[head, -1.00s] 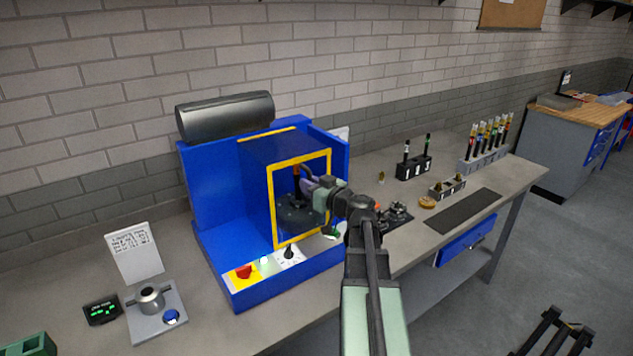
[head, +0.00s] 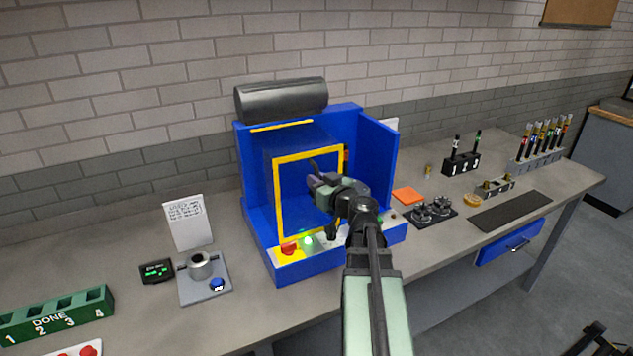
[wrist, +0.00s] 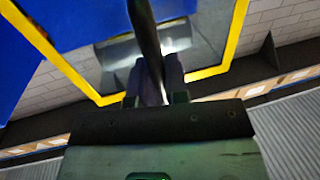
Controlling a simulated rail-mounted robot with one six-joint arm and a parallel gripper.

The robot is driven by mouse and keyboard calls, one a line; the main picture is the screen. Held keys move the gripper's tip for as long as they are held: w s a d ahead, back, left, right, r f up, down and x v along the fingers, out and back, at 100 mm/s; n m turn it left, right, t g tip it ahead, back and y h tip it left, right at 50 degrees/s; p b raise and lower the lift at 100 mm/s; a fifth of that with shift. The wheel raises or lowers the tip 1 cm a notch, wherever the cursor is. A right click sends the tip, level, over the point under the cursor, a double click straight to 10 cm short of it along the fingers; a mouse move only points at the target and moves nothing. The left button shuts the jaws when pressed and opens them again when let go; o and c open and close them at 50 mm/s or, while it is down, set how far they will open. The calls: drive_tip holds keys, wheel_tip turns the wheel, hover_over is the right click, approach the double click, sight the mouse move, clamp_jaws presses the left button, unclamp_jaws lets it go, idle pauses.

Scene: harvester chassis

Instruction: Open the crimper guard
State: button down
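The crimper guard (head: 277,203) is a clear panel in a yellow frame on the blue crimper. It stands apart from the crimper's right wall, leaving a gap at its right. My gripper (head: 317,182) is in front of the frame, towards its right side. In the wrist view, a dark bar, seemingly the guard handle (wrist: 143,25), runs between the fingers (wrist: 157,78), which sit close on both sides of it. The yellow frame (wrist: 240,25) also shows there, beyond the fingers. My arm hides the frame's lower right corner and part of the crimper's front panel.
A red button (head: 288,248) and a green light sit on the crimper's front ledge. A knobbed fixture (head: 200,265) and a paper card (head: 187,222) stand left of the crimper. An orange pad (head: 408,196) and dark tooling (head: 431,210) lie to its right.

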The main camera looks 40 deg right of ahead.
drive_tip(key=c, duration=1.1)
unclamp_jaws()
drive_tip(key=shift+c, duration=0.2)
drive_tip(key=s, duration=0.7)
drive_tip(key=shift+s, duration=0.25)
drive_tip(key=shift+a, duration=0.1)
